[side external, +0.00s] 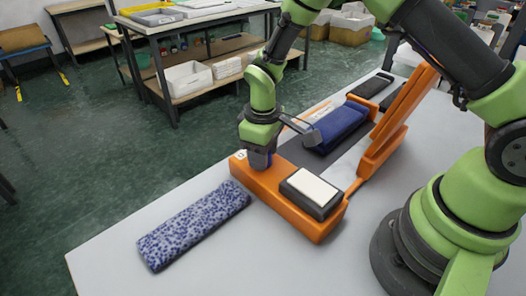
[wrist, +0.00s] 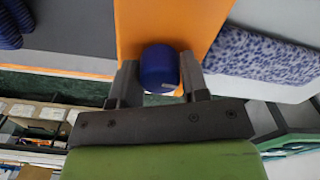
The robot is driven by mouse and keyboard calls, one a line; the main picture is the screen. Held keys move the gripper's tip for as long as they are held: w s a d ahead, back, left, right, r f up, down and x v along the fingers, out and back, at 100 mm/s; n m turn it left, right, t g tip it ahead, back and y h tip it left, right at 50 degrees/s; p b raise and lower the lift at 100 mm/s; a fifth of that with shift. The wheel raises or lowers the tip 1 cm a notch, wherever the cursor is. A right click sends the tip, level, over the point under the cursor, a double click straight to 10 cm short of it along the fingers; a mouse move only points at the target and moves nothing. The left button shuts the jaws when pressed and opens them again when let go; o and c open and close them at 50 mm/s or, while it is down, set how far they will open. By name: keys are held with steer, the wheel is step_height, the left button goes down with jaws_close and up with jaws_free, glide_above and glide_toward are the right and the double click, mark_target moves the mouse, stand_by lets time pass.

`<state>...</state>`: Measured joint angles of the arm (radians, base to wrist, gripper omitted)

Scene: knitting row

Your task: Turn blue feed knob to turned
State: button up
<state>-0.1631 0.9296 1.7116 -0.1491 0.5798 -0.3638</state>
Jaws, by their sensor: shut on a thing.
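The blue feed knob (wrist: 159,68) shows in the wrist view as a rounded blue shape against an orange surface. My gripper (wrist: 158,85) is shut on it, with one finger on each side. In the side external view my gripper (side external: 258,160) points down at the left end of the orange machine frame (side external: 300,215), and it mostly hides the knob there. I cannot tell from these frames how far the knob is turned.
A black block with a white top (side external: 312,190) sits on the frame to the right of my gripper. A folded dark blue cloth (side external: 340,125) lies behind. A speckled blue fabric piece (side external: 193,225) lies on the grey table (side external: 110,255) at the left. An orange arm (side external: 395,120) slants up at the right.

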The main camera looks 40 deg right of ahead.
steer(key=o, duration=0.9)
step_height(320, 180, up, 10)
steer(key=shift+f, duration=0.1)
steer(key=shift+r, duration=0.2)
steer(key=s+d+r+m+t+y, duration=0.1)
steer(key=s+r+m+t, duration=0.15)
steer(key=s+r, duration=0.4)
steer(key=s+d+r+m+t, duration=0.25)
steer(key=s+r, duration=0.25)
steer(key=r, duration=0.3)
steer(key=s+m, duration=0.1)
steer(key=s, duration=0.1)
steer(key=s+m+t, duration=0.1)
steer(key=s, duration=0.2)
steer(key=s+r+m+t+y, duration=0.1)
steer(key=s, duration=0.1)
steer(key=shift+s+a, duration=0.35)
